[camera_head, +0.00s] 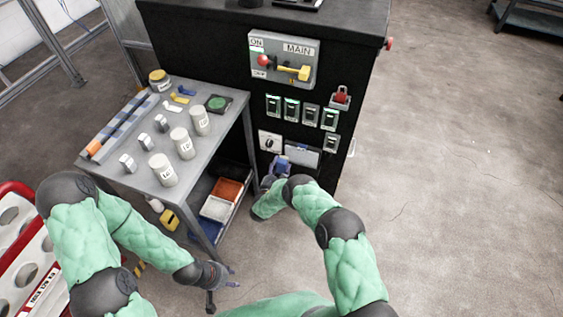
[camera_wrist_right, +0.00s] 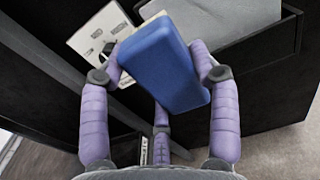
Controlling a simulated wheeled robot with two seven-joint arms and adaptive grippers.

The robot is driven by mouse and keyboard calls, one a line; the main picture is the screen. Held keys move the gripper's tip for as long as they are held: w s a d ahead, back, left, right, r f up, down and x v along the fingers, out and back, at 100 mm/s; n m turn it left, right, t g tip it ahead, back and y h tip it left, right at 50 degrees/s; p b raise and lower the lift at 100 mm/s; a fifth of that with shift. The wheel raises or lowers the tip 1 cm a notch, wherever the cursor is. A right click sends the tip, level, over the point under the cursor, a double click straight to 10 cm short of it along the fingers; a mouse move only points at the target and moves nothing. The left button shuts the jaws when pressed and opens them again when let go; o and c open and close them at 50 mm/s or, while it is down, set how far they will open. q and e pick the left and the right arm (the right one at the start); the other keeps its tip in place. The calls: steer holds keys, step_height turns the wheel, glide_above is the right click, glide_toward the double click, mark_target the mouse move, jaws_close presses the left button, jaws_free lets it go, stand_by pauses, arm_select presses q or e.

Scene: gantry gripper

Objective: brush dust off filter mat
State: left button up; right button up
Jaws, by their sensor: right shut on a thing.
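My right gripper (camera_head: 276,171) is at the front of the black cabinet, low down. In the right wrist view its purple padded fingers (camera_wrist_right: 165,80) are shut on a blue block-shaped brush (camera_wrist_right: 160,65). A pale strip shows at the brush's far edge; whether it is bristles I cannot tell. The brush also shows small in the head view (camera_head: 282,162). A light grey panel, seemingly the filter mat (camera_head: 303,156), sits in the cabinet front just right of the brush, and it shows in the wrist view (camera_wrist_right: 235,15). Contact and dust cannot be made out. My left gripper (camera_head: 228,283) is open and empty, low beside the table.
The grey table (camera_head: 142,175) left of the cabinet holds white canisters (camera_head: 182,142), a jar and small parts. Bins (camera_head: 217,208) stand on its lower shelf. Switches and a main panel (camera_head: 284,60) are above the mat. A red-edged rack is at left. Floor (camera_head: 450,190) right is clear.

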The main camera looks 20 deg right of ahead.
steer(key=shift+s+a, duration=0.25)
steer(key=shift+s, duration=0.2)
steer(key=shift+s+a, duration=0.1)
steer(key=shift+v, duration=1.35)
